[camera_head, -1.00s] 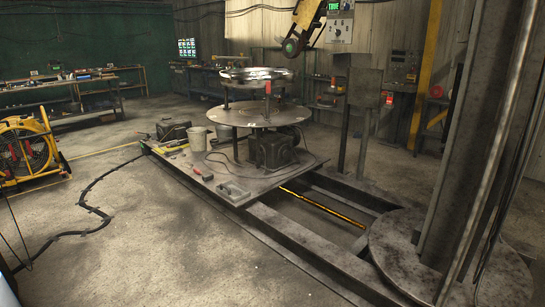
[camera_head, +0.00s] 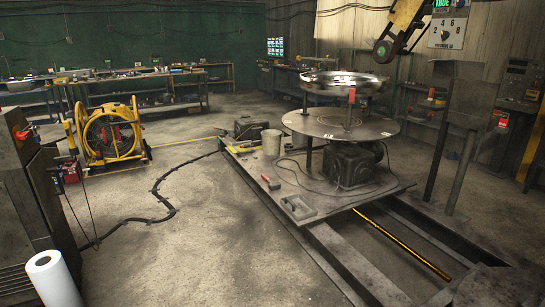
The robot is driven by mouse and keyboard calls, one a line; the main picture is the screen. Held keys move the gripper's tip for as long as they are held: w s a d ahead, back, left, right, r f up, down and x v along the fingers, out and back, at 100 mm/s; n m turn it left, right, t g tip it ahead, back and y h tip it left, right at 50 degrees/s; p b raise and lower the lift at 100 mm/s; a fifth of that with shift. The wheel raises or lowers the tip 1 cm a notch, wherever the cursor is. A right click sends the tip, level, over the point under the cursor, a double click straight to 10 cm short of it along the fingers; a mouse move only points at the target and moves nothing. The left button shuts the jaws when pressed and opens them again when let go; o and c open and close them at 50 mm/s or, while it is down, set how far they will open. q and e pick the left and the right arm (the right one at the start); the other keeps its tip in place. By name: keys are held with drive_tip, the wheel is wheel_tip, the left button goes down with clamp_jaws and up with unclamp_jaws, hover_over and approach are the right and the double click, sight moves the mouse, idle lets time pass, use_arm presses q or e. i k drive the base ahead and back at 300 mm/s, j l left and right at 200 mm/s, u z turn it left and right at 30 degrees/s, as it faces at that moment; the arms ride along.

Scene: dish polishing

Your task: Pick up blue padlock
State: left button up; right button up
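I cannot make out a blue padlock anywhere in the head view. Small items on the far benches are too small to tell apart. Neither of my grippers shows in this view.
A round turntable (camera_head: 318,127) with a shiny metal dish (camera_head: 343,79) stands on a low platform (camera_head: 262,205) with tools. Workbenches (camera_head: 150,77) line the back. A yellow reel (camera_head: 108,136), dark cabinet (camera_head: 30,205) and white roll (camera_head: 52,278) are left. A black cable crosses the otherwise open floor.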

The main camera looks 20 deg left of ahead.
sight(36, 137)
drive_tip(key=i+j+u, duration=0.25)
drive_tip(key=i+u, duration=0.7)
drive_tip(key=i+l+u, duration=0.1)
drive_tip(key=i+u, duration=0.35)
drive_tip(key=i, duration=0.15)
drive_tip(key=i+u, duration=0.1)
drive_tip(key=i, duration=0.6)
drive_tip(key=i+l+u, duration=0.1)
drive_tip(key=i, duration=0.6)
drive_tip(key=i+l, duration=0.2)
drive_tip(key=i, duration=0.5)
drive_tip(key=j+u, duration=0.05)
